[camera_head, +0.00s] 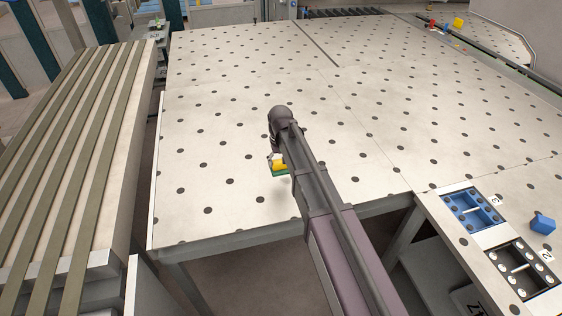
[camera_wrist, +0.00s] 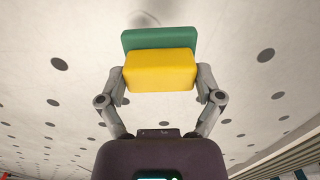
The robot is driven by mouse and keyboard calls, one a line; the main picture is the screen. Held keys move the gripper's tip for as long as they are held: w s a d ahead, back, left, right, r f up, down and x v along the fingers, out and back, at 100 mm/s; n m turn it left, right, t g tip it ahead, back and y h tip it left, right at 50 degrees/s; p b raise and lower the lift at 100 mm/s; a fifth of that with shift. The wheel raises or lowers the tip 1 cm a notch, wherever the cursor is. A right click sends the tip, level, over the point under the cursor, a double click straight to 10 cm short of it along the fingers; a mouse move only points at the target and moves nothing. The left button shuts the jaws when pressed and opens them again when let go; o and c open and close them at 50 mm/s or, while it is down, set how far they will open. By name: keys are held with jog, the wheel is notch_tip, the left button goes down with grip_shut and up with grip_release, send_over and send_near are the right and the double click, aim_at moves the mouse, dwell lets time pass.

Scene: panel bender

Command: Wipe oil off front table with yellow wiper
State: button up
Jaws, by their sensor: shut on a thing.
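The yellow wiper (camera_wrist: 158,72) has a yellow block body and a green pad along one side. In the wrist view my gripper (camera_wrist: 161,82) is shut on it, with one finger at each end of the yellow block. In the head view the wiper (camera_head: 279,166) shows beside my arm, over the near part of the front table (camera_head: 225,125), partly hidden by the arm. I cannot tell whether the green pad touches the table. A faint grey smudge (camera_wrist: 143,19) lies beyond the pad in the wrist view; I cannot tell if it is oil or shadow.
The table top is pale with a grid of dark dots and mostly clear. A slatted bench (camera_head: 75,150) runs along the left. At the lower right are a blue tray (camera_head: 472,209), a black tray (camera_head: 522,268) and a loose blue block (camera_head: 542,224). Small coloured items lie at the far right.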

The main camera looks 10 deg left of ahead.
aim_at(281, 170)
notch_tip(281, 170, down, 6)
jog(key=b, duration=0.5)
jog(key=shift+d+f, duration=0.1)
jog(key=shift+w+d+r, duration=0.1)
jog(key=shift+w+d, duration=0.05)
jog(key=shift+d, duration=0.25)
jog(key=shift+w+d+r, duration=0.1)
jog(key=shift+w+d, duration=0.05)
jog(key=shift+d, duration=0.25)
jog(key=shift+w+d, duration=0.2)
jog(key=shift+d, duration=0.35)
jog(key=shift+w+d, duration=0.2)
jog(key=shift+d, duration=0.35)
jog(key=shift+w+a, duration=0.1)
jog(key=shift+s+a, duration=0.3)
jog(key=shift+a, duration=0.4)
jog(key=shift+s+a, duration=0.25)
jog(key=shift+a, duration=0.4)
jog(key=shift+s+a+r+p, duration=0.3)
jog(key=shift+a+r+p, duration=0.2)
jog(key=shift+r, duration=0.1)
jog(key=shift+w+r+p, duration=0.15)
jog(key=shift+r+p, duration=0.55)
jog(key=shift+p, duration=0.1)
notch_tip(281, 170, up, 5)
jog(key=p, duration=0.4)
jog(key=shift+p, duration=0.4)
jog(key=shift+f, duration=0.1)
jog(key=shift+f, duration=0.15)
